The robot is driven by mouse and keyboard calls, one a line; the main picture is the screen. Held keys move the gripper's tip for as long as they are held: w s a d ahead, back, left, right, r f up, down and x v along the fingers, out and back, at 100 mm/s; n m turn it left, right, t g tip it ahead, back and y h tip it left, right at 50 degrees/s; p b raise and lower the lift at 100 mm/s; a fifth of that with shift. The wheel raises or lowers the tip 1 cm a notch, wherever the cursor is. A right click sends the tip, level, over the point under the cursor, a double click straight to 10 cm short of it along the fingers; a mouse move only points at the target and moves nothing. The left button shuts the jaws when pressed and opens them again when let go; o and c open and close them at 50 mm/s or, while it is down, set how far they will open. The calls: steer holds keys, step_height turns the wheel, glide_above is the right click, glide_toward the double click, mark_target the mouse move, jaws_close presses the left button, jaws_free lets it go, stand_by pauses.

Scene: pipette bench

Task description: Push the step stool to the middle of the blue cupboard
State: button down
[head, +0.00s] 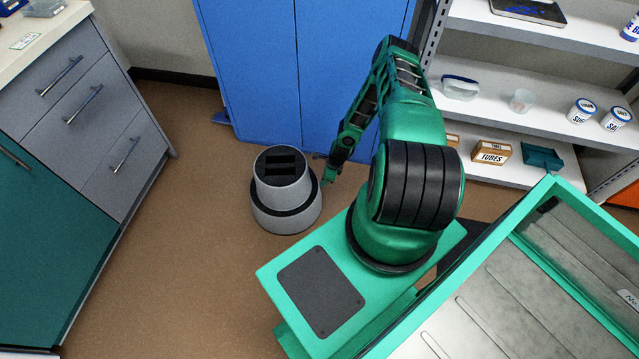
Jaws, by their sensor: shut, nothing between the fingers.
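The step stool (283,196) is a round grey stool with a dark stepped top and a black band. It stands upright on the brown floor in front of the blue cupboard (262,70). The cupboard has two doors, and the dark seam between them runs above and slightly right of the stool. My gripper (327,184) is shut and empty, low at the right side of the stool. It is very close to the stool's side; I cannot tell whether it touches. My green arm hides the right part of the cupboard.
A grey drawer unit (90,105) with a pale worktop stands at the left. White shelves (510,105) with tubs and boxes, including a TUBES box (491,153), stand at the right. Open floor (190,240) lies left of the stool. A small blue piece (221,118) juts from the cupboard's lower left.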

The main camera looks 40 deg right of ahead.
steer(key=v, duration=0.8)
steer(key=shift+s, duration=0.1)
steer(key=d+r+n+g+h, duration=0.1)
steer(key=d+r+n, duration=0.15)
steer(key=r, duration=0.85)
steer(key=d+r+n, duration=0.2)
steer(key=r+n, duration=0.2)
steer(key=r, duration=0.7)
steer(key=d+r+n+g+h, duration=0.15)
steer(key=r+n, duration=0.25)
steer(key=r, duration=0.7)
steer(key=s+a+r+n, duration=0.2)
steer(key=s+r, duration=0.1)
steer(key=r, duration=0.6)
steer(key=s+a+r+n, duration=0.1)
steer(key=s+r+n, duration=0.15)
steer(key=r, duration=0.55)
steer(key=s+a+r+n, duration=0.3)
steer(key=s+a+r, duration=0.3)
steer(key=s+r, duration=0.2)
steer(key=s+a+r+n, duration=0.3)
steer(key=s+a+r, duration=0.3)
steer(key=s, duration=0.7)
steer(key=shift+r+n+y, duration=0.3)
steer(key=shift+r+y, duration=0.15)
steer(key=shift+r, duration=0.4)
